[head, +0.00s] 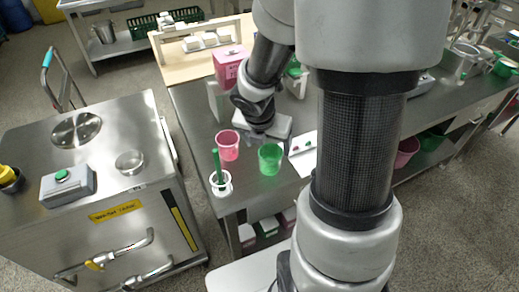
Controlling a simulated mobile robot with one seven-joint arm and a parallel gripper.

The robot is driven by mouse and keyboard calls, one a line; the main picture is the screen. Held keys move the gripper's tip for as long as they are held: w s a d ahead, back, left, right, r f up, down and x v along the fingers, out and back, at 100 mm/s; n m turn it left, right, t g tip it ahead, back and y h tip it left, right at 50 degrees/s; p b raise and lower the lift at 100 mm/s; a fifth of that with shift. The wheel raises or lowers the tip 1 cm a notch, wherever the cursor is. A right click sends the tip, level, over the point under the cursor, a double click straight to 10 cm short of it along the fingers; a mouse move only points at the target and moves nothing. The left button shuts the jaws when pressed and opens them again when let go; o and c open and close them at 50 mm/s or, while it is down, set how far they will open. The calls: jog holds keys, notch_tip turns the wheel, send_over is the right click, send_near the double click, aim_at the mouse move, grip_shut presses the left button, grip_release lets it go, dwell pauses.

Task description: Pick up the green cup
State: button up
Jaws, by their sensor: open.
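The green cup (270,159) stands upright on the steel table near its front edge. It looks translucent and its open top faces up. My gripper (262,136) is above and just behind the green cup, pointing down. Its fingers are small and partly hidden by the wrist and the cup. No object shows between them. I cannot tell exactly how far the fingertips are from the cup's rim.
A pink cup (228,145) stands close to the left of the green cup. A white holder (221,183) with a green-handled tool stands in front. A white sheet (303,152) with small coloured items lies to the right. A steel machine (100,190) stands left of the table.

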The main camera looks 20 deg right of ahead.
aim_at(270, 156)
jog(key=b+x, duration=0.1)
jog(key=x, duration=0.3)
jog(key=b+x, duration=0.3)
jog(key=x, duration=0.2)
jog(key=shift+s+a+f+b, duration=0.1)
jog(key=shift+f+b, duration=0.05)
jog(key=shift+b, duration=0.15)
jog(key=shift+c, duration=0.2)
jog(key=c, duration=1.1)
jog(key=shift+c, duration=0.2)
notch_tip(270, 156, up, 10)
jog(key=p, duration=0.6)
jog(key=shift+p, duration=0.35)
